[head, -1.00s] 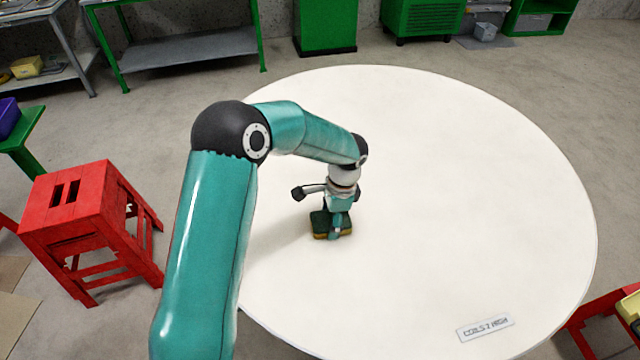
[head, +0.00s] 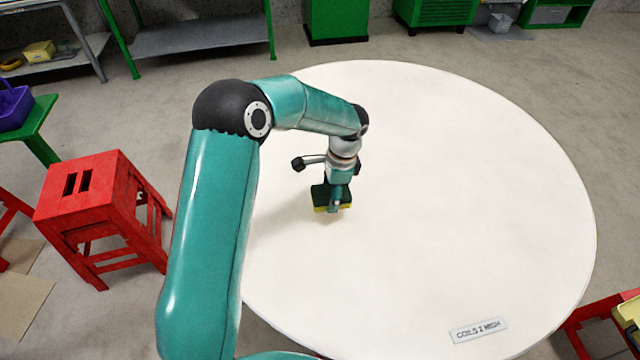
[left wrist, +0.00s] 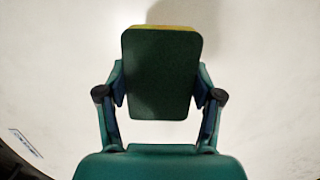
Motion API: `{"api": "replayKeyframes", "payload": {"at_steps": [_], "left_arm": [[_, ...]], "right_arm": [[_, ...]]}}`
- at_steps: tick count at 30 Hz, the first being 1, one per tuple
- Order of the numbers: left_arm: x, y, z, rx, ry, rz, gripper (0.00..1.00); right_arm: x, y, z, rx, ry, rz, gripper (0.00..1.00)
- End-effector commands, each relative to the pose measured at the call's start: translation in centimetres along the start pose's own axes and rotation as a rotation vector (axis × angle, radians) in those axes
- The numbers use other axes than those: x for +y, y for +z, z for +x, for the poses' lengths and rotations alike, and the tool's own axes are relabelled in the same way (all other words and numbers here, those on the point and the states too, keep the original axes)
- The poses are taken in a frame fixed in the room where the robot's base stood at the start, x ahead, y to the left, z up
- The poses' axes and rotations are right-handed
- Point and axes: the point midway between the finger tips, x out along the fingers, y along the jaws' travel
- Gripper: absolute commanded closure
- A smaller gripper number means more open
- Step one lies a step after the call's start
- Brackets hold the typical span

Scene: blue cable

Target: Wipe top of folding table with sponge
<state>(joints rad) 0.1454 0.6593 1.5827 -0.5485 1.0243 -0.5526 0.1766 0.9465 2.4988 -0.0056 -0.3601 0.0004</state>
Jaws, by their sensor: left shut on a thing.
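The round white folding table (head: 450,200) fills the middle of the head view, and its bare top shows in the left wrist view (left wrist: 265,80). My left gripper (head: 334,200) is over the table, left of its middle. It is shut on the sponge (head: 322,196), which has a dark green pad on top and a yellow layer beneath. In the left wrist view the sponge (left wrist: 160,75) sits between both fingers of the left gripper (left wrist: 160,90). A soft shadow lies beside it; I cannot tell whether the sponge touches the tabletop. My right gripper is out of view.
A small label plate (head: 478,330) lies on the table near its front right edge. A red stool (head: 95,200) stands left of the table. A green bench with a purple basket (head: 14,108) is at far left. The rest of the tabletop is clear.

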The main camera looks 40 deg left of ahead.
Motion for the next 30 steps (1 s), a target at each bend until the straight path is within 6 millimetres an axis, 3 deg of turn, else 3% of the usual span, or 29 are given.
{"api": "replayKeyframes", "payload": {"at_steps": [3,8,25,30], "left_arm": [[0.0,0.2,-1.5,0.001,-0.001,0.000,0.67],[0.0,0.3,-2.2,0.001,-0.001,0.000,0.67],[0.0,0.4,-2.2,0.001,0.000,-0.003,0.67],[1.0,-0.5,-2.1,0.006,0.011,-0.074,0.67]], "right_arm": [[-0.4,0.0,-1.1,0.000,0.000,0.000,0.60],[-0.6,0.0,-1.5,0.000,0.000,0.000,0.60],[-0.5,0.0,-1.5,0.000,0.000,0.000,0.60],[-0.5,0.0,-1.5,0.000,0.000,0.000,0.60]]}}
